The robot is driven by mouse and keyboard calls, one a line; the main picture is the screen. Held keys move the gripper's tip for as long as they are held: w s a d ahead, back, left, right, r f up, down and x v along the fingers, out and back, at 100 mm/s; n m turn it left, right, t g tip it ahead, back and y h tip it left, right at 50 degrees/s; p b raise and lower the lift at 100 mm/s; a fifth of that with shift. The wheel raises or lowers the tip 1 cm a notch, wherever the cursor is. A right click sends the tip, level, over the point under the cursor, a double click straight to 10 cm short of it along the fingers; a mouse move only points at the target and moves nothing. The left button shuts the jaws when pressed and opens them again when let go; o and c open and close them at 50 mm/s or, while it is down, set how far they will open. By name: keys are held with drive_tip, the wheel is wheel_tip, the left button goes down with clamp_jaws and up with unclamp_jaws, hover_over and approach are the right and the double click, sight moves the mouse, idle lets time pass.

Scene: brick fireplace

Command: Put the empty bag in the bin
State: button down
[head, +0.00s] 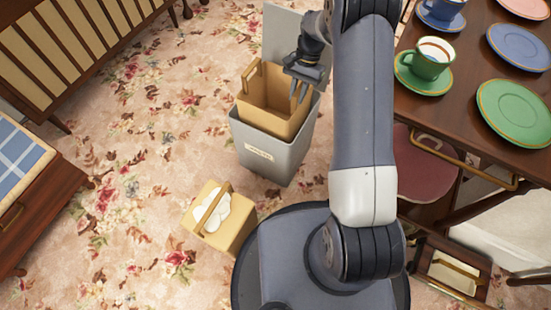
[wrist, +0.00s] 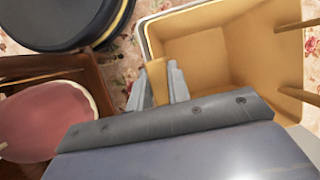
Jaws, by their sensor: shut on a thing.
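The empty bag (head: 270,111) is tan, open-topped and has raised handles. It sits upright inside the grey bin (head: 262,153), with its upper part standing above the rim. In the wrist view I look down into the bag (wrist: 215,65) and see bare inner walls. The bin's pale rim (wrist: 146,43) shows beside it. My gripper (head: 300,88) is at the bag's right side in the head view, shut on its near handle; its fingers (wrist: 164,85) also show in the wrist view. The bag's bottom is hidden in the head view.
A second tan bag (head: 236,239) with white contents stands on the floor in front of the bin. A wooden bench (head: 62,45) is at upper left. Carpet left of the bin is clear.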

drive_tip(key=b, duration=0.4)
hover_over(294, 122)
drive_tip(key=w, duration=0.3)
drive_tip(key=f, duration=0.5)
drive_tip(key=shift+d+f, duration=0.4)
wheel_tip(294, 122, down, 10)
drive_tip(key=b, duration=0.3)
drive_tip(key=shift+r, duration=0.25)
drive_tip(key=shift+f+b, duration=0.55)
drive_tip(key=shift+f, duration=0.1)
drive_tip(key=c, duration=1.6)
unclamp_jaws()
drive_tip(key=shift+r, duration=0.1)
drive_tip(key=shift+r, duration=0.35)
drive_tip(key=p+v, duration=0.5)
drive_tip(key=v, duration=0.7)
drive_tip(key=shift+r, duration=0.25)
